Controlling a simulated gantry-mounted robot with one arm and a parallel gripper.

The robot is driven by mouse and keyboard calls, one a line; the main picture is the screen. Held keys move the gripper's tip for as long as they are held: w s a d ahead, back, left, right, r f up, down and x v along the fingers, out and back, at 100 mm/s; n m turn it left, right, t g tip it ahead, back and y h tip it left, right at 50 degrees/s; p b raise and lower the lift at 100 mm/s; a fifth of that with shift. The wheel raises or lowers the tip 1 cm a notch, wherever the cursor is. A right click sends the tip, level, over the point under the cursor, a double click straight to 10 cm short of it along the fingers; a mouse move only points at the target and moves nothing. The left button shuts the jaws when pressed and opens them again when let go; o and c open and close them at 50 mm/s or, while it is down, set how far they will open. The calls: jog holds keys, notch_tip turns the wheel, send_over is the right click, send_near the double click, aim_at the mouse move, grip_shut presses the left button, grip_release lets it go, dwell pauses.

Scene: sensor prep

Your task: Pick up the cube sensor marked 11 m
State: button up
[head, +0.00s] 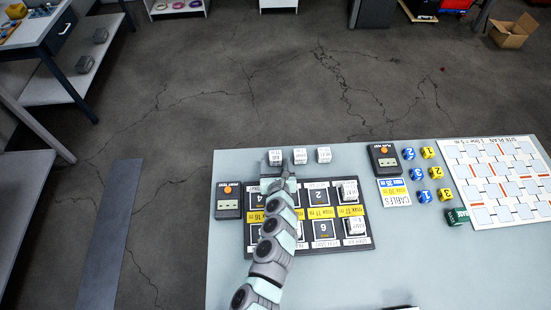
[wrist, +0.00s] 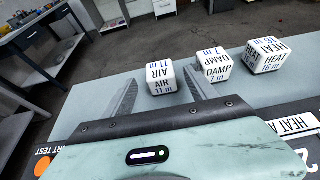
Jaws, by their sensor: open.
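The white cube sensor marked AIR 11 m (wrist: 160,78) stands on the table near its far edge. In the head view it appears to be the leftmost cube (head: 275,157) of a row of three. My gripper (head: 278,169) is open and empty on the near side of it. In the wrist view its fingers point towards the cube, one to each side, with the cube framed between the tips. Whether the tips reach alongside the cube is hard to tell. The DAMP cube (wrist: 215,65) and the HEAT 16 m cube (wrist: 267,55) stand to its right.
A dark numbered board (head: 324,246) lies under my arm, with two cubes (head: 349,191) in its right sockets. A start-test box (head: 228,200) is at its left. Another button box (head: 385,158), blue and yellow pieces, and a site plan (head: 492,172) lie right.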

aim_at(276, 158)
jog(key=x, duration=0.3)
jog(key=shift+w, duration=0.45)
jog(key=shift+w+f+b, duration=0.1)
jog(key=shift+w+b, duration=0.05)
jog(key=shift+b, duration=0.15)
jog(key=shift+c, duration=0.6)
grip_shut()
